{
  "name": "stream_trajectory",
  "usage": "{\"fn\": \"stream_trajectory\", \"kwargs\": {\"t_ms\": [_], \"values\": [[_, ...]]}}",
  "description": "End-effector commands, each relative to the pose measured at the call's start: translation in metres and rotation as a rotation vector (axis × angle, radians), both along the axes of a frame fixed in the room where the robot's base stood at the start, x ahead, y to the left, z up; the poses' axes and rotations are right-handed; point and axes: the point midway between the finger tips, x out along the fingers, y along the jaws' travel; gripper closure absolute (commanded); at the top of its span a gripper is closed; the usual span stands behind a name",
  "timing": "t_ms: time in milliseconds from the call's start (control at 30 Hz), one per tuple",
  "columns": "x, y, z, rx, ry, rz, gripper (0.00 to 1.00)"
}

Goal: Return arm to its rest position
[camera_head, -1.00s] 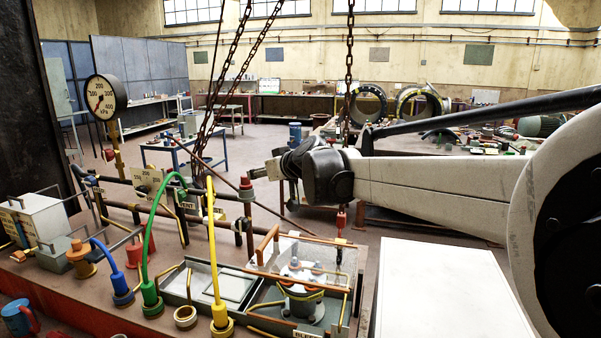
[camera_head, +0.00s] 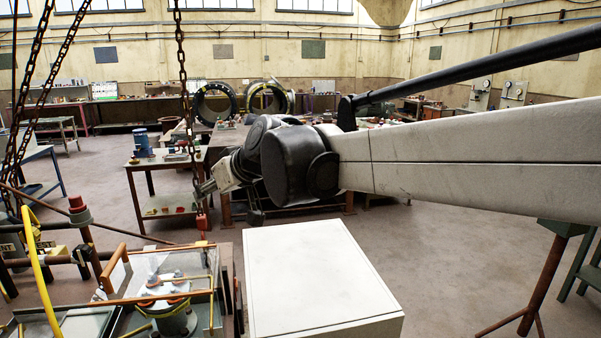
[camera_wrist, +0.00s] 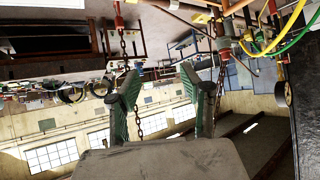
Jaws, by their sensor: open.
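My gripper (camera_wrist: 160,72) shows in the wrist view with its two green-padded fingers spread apart. Nothing is held between them. In the head view my pale arm reaches in from the right, with its dark wrist joint near the middle. The gripper end is small there and partly hidden behind the wrist. It hangs in the air above the floor, beyond the white box (camera_head: 318,275) and close to a hanging chain (camera_head: 184,95). The wrist view looks upside down, with windows low and floor at the top.
A glass-sided case (camera_head: 165,290) with an orange frame stands at lower left, beside a yellow hose (camera_head: 38,270). A small table (camera_head: 163,162) and large flanged pipe rings (camera_head: 215,102) stand behind. Open floor (camera_head: 440,260) lies right of the white box.

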Motion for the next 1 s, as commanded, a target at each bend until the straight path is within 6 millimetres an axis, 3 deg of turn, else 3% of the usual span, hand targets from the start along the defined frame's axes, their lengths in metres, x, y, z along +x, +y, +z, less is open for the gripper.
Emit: {"fn": "stream_trajectory", "kwargs": {"t_ms": [33,100,267,500,800,1000], "values": [[-0.008,-0.028,-0.004,-0.011,0.013,-0.036,0.59],[-0.02,-0.061,-0.01,-0.028,0.036,-0.085,0.59],[-0.053,-0.135,-0.029,-0.064,0.086,-0.201,0.59],[-0.113,-0.234,-0.068,-0.114,0.161,-0.389,0.59],[-0.199,-0.336,-0.133,-0.165,0.248,-0.639,0.59],[-0.241,-0.374,-0.167,-0.186,0.287,-0.762,0.59]]}}
